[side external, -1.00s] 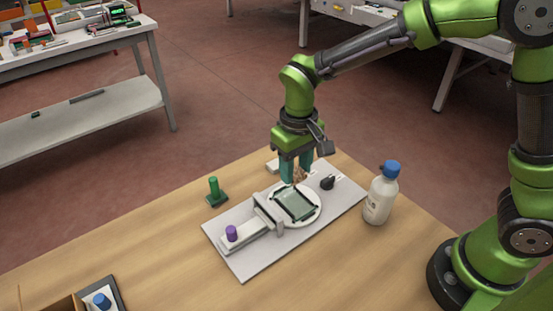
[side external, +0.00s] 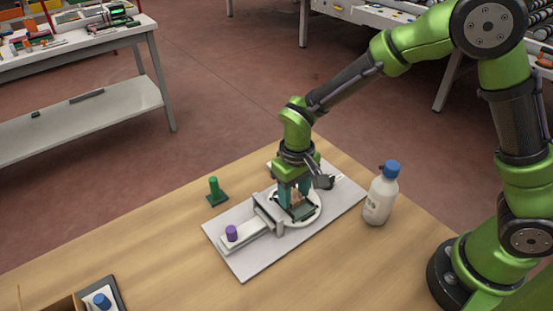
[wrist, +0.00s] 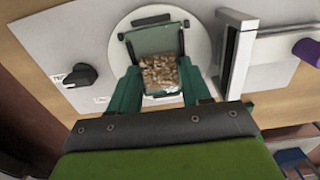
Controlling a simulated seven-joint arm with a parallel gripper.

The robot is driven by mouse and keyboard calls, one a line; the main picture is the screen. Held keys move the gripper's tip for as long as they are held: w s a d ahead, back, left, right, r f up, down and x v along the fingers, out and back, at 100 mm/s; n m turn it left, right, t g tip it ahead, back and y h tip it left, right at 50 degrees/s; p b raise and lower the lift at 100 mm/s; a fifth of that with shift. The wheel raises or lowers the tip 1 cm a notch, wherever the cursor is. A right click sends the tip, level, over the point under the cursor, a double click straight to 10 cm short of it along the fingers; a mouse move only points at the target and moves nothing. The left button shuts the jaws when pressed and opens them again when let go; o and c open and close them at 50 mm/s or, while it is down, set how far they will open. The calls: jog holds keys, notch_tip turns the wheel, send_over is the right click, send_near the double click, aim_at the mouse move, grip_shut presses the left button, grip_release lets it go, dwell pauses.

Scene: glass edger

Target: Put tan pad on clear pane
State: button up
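The clear pane (side external: 304,213) lies on a round white disc (side external: 317,217) on the grey base plate, with dark green edge pieces around it. My gripper (side external: 294,196) is over the pane, pointing down, with its teal fingers shut on the mottled tan pad (side external: 297,199). In the wrist view the tan pad (wrist: 158,73) sits between the fingers of my gripper (wrist: 160,82), over the near part of the pane (wrist: 154,40). The fingers partly hide the pad and pane in the side view. I cannot tell whether the pad touches the pane.
A slide with a purple knob (side external: 231,232) and an upright bracket (side external: 268,213) stand left of the disc. A black knob (wrist: 82,75) is on the plate's other side. A white bottle (side external: 381,194) stands right, a green peg (side external: 214,190) left.

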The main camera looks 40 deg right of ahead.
aim_at(294, 196)
jog(key=shift+o, duration=1.4)
jog(key=shift+r, duration=0.1)
notch_tip(294, 196, up, 12)
jog(key=s+d+r+m+t+y, duration=0.1)
jog(key=s+d+r+m+t, duration=0.1)
jog(key=s+d, duration=0.4)
jog(key=s+d+r+m+t+y, duration=0.1)
jog(key=s+d+r+m+t, duration=0.1)
jog(key=s+d+r+t, duration=0.3)
jog(key=shift+s+d+r, duration=0.35)
jog(key=shift+s+r, duration=0.65)
jog(key=shift+s, duration=0.2)
